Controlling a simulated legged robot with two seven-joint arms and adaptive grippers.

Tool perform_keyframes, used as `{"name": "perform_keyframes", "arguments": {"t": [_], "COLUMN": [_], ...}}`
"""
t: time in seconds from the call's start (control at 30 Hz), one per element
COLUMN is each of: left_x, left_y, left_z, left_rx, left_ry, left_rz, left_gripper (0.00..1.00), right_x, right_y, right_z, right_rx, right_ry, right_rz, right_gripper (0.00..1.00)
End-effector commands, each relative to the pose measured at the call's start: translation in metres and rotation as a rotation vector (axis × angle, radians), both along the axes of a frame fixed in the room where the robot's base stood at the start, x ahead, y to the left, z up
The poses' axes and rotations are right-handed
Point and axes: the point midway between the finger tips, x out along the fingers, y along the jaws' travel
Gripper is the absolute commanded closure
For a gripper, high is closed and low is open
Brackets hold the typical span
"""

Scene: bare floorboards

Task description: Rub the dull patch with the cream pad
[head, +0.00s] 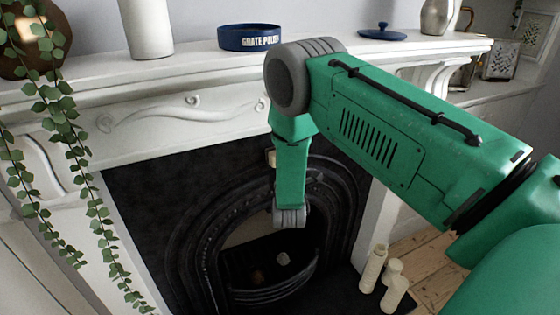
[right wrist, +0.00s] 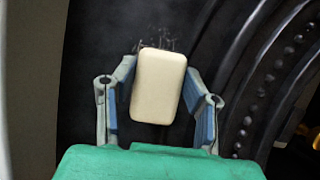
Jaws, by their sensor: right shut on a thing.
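The cream pad (right wrist: 158,86) is a rounded block in the right wrist view. My right gripper (right wrist: 158,100) is shut on it, with one finger on each side. A bit of the pad (head: 271,158) shows in the head view beside my green arm, which hides the gripper there. The dull patch (right wrist: 152,46) shows as pale grey scuffing on the black fireplace surround, just above the pad's upper edge. The pad covers what lies behind it, and I cannot tell whether it touches the surface. My left gripper is not in view.
The ribbed black arch (right wrist: 250,80) curves right of the pad. Above is the white mantelpiece (head: 190,66), with a blue grate polish tin (head: 250,42) and a blue lid (head: 382,34). Cream candles (head: 393,290) stand on the hearth. Ivy (head: 65,130) hangs at left.

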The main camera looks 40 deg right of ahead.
Motion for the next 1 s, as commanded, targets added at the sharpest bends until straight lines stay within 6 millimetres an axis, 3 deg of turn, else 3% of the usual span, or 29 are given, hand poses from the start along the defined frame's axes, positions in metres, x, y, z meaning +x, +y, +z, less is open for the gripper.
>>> {"name": "perform_keyframes", "arguments": {"t": [0.2, 0.47, 0.8, 1.0], "left_x": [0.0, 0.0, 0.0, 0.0], "left_y": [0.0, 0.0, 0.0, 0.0], "left_z": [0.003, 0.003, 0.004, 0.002], "left_rx": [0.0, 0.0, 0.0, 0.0], "left_ry": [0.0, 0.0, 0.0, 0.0], "left_rz": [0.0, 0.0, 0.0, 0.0], "left_gripper": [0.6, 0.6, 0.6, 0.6], "right_x": [-0.005, -0.008, -0.015, -0.012], "right_y": [-0.02, -0.028, -0.054, -0.058], "right_z": [0.002, 0.001, 0.001, 0.001], "right_rx": [-0.002, -0.002, -0.001, -0.002], "right_ry": [-0.003, -0.003, -0.002, -0.004], "right_rz": [-0.003, -0.002, -0.002, 0.0], "right_gripper": [0.88, 0.88, 0.88, 0.88]}}
